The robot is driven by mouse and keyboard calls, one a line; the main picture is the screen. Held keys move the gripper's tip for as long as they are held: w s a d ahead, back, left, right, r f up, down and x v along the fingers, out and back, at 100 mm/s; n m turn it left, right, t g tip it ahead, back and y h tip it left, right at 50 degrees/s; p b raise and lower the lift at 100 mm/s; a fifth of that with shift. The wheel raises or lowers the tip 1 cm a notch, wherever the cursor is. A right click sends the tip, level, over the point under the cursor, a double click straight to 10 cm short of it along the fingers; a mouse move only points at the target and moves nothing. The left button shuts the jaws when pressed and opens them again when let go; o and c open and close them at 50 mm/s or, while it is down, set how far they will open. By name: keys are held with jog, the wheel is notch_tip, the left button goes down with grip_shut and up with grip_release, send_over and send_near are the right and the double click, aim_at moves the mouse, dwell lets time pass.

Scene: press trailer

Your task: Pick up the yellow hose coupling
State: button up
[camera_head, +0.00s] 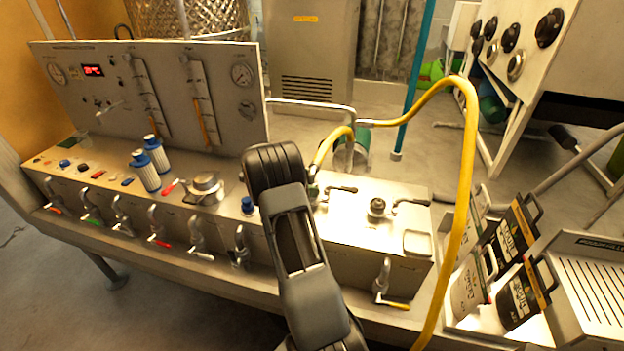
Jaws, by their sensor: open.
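The yellow hose (466,180) rises from the bottom edge, arcs over at the upper right and runs left past a metal rail. Its other end curves down to a small dark fitting (313,190) on the metal bench, just right of my arm. This fitting may be the hose coupling; it is too small and partly covered to tell, and no separate yellow coupling shows clearly. My dark arm reaches up from the bottom centre, its rounded joint left of the fitting. My gripper's fingers do not show; the arm appears to hide them.
The bench carries a gauge panel (150,95), two blue-and-white cylinders (146,172), a round metal lid (204,188) and several front taps. Lever valves (378,205) stand right of my arm. Black canisters (522,296) stand in a tray at the lower right. A teal pole (418,75) rises behind.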

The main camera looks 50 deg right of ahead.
jog(key=shift+s+d+f, duration=0.2)
jog(key=shift+s+d, duration=0.05)
jog(key=shift+d, duration=0.05)
jog(key=shift+c, duration=0.4)
jog(key=c, duration=1.2)
